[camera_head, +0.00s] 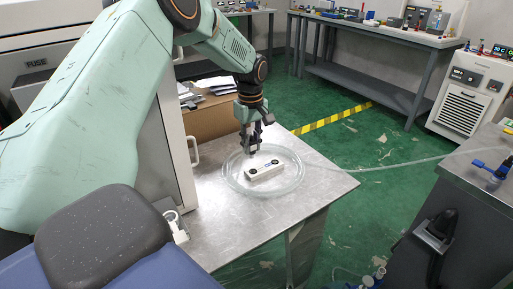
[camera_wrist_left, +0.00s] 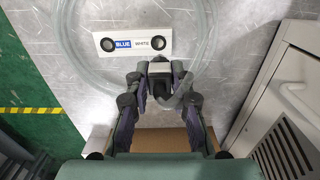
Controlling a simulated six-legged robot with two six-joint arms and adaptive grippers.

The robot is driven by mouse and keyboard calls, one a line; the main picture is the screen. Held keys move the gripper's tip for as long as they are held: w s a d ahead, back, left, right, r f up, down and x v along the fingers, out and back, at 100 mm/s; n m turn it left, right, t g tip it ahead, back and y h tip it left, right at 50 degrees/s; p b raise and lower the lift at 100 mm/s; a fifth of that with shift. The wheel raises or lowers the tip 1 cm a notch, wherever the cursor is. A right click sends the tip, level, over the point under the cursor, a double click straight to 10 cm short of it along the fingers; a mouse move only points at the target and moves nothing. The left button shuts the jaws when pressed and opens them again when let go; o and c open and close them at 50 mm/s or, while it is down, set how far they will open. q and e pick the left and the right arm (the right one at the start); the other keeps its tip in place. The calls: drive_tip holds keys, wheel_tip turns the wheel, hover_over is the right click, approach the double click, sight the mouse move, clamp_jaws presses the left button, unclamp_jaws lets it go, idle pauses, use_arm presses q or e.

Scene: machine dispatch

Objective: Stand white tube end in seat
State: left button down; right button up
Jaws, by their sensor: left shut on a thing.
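My left gripper (camera_head: 251,143) reaches down over the metal table. In the left wrist view its fingers (camera_wrist_left: 160,84) are shut on a dark tube end (camera_wrist_left: 159,68) with a greyish top. A pale block (camera_head: 264,170) with two dark round seats lies flat on the table. In the left wrist view the block (camera_wrist_left: 133,43) reads BLUE beside its left seat (camera_wrist_left: 107,44) and WHITE beside its right seat (camera_wrist_left: 158,42). The held end is apart from the white seat in that view; its height is unclear. My right gripper is not in view.
A clear hose (camera_head: 232,186) lies coiled around the block and runs off to the right. The metal table (camera_head: 235,235) has bare room in front. A cabinet (camera_head: 172,145) stands close on the left. A cardboard box (camera_head: 208,118) is behind the gripper.

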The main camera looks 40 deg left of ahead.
sight(252, 154)
use_arm(q)
drive_tip(key=shift+d+r, duration=0.15)
drive_tip(key=shift+r, duration=0.05)
drive_tip(key=shift+w+d, duration=0.1)
drive_tip(key=shift+d, duration=0.15)
drive_tip(key=shift+a+f, duration=0.1)
drive_tip(key=shift+a, duration=0.2)
drive_tip(key=shift+a+p, duration=0.1)
drive_tip(key=shift+p, duration=0.5)
drive_tip(key=shift+d+f, duration=0.3)
drive_tip(key=shift+f, duration=0.5)
drive_tip(key=shift+a+f+b, duration=0.25)
drive_tip(key=shift+f+b, duration=0.3)
drive_tip(key=shift+f, duration=0.8)
drive_tip(key=shift+d, duration=0.2)
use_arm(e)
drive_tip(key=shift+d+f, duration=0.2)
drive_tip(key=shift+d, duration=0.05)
